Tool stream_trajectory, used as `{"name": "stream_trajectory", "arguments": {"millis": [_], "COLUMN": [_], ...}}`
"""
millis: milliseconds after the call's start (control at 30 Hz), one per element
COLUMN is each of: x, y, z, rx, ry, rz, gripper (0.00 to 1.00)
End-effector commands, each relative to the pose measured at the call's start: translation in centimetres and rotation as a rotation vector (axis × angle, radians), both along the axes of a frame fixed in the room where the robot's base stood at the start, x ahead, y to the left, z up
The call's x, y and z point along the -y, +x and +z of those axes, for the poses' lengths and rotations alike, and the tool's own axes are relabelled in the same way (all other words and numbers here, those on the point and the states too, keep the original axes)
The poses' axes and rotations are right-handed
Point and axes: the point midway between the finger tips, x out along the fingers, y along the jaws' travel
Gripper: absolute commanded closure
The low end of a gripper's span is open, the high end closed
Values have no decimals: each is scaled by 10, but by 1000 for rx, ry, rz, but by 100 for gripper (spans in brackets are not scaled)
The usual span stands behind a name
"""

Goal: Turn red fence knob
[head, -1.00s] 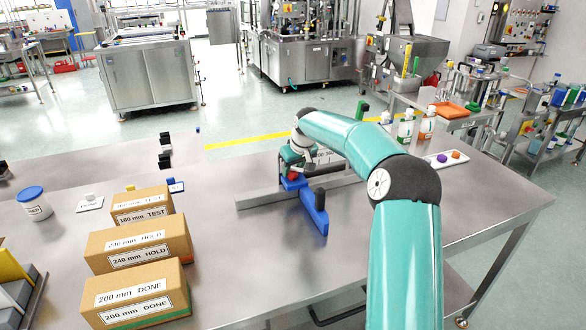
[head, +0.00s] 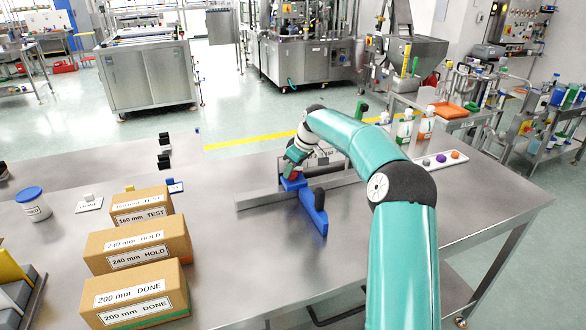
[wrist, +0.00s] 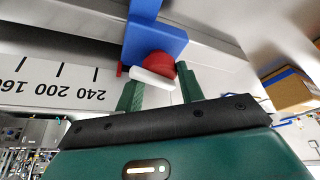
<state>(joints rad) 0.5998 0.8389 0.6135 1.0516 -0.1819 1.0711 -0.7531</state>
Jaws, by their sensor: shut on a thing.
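The red fence knob (wrist: 160,65) sits on the blue fence block (wrist: 150,35) in the wrist view, with a white bar across its near side. My gripper (wrist: 158,85) has one green finger on each side of the knob and is shut on it. In the head view, my gripper (head: 291,168) is at the blue fence (head: 313,213), which rests on the grey rail. The knob is mostly hidden there by my gripper.
A scale (wrist: 50,82) printed 240, 200 and 160 runs along the rail in the wrist view. Cardboard boxes (head: 135,245) labelled TEST, HOLD and DONE stand at the left. A white tray (head: 440,159) with small knobs lies at the right. The table front is clear.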

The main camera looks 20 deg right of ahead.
Motion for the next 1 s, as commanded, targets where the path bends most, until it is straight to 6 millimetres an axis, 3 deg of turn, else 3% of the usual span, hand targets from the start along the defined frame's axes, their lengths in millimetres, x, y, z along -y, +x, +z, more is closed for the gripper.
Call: {"name": "stream_trajectory", "arguments": {"millis": [1000], "x": [0], "y": [0], "z": [-2], "rx": [-7], "ry": [2], "rz": [187], "gripper": [85]}}
